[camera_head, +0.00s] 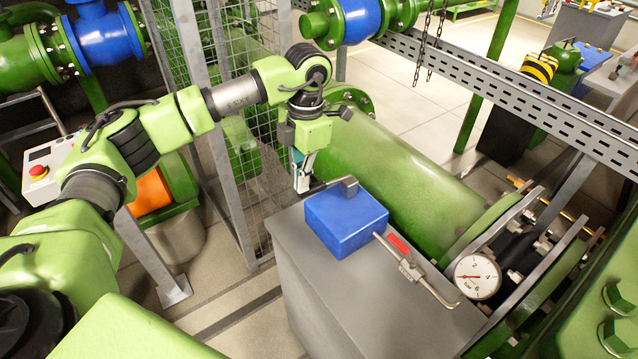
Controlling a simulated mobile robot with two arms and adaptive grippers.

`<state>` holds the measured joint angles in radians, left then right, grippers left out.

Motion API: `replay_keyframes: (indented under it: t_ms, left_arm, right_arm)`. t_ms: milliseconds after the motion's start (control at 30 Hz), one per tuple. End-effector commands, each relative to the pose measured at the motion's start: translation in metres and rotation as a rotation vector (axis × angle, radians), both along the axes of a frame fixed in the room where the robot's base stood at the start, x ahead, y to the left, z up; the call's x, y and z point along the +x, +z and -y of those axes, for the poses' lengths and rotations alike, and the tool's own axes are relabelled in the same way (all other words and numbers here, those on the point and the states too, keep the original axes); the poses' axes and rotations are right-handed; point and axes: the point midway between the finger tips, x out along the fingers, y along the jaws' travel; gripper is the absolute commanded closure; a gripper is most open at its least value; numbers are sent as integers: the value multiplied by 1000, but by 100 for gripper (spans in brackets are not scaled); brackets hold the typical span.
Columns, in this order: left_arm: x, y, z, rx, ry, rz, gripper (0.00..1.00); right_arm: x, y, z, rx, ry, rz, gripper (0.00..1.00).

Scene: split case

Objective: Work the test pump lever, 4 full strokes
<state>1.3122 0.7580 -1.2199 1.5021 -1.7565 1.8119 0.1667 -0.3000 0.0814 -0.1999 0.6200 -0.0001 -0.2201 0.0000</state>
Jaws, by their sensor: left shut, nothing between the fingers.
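The test pump is a blue box (346,220) on top of a grey cabinet (310,268). A dark lever (328,185) runs from a small block on top of the pump leftward, roughly level. My left gripper (303,188) points down at the lever's left end, just left of the pump. Its fingers are shut with nothing between them. They look close to or against the lever's end; I cannot tell if they touch. My right gripper is not in view.
A thin pipe with a red-handled valve (399,244) runs from the pump to a round pressure gauge (477,277) at the flanges. A large green pipe (400,170) lies behind the pump. A wire mesh fence (248,130) stands behind and left of my left gripper.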

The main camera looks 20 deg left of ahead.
Motion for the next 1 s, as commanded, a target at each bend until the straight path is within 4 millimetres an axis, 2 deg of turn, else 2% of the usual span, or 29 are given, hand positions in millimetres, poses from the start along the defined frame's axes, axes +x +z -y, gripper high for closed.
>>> replay_keyframes:
  t_ms: [1000]
  left_arm:
    - [-3, -45, -2, -1, 0, -1, 100]
  right_arm:
    - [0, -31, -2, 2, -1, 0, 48]
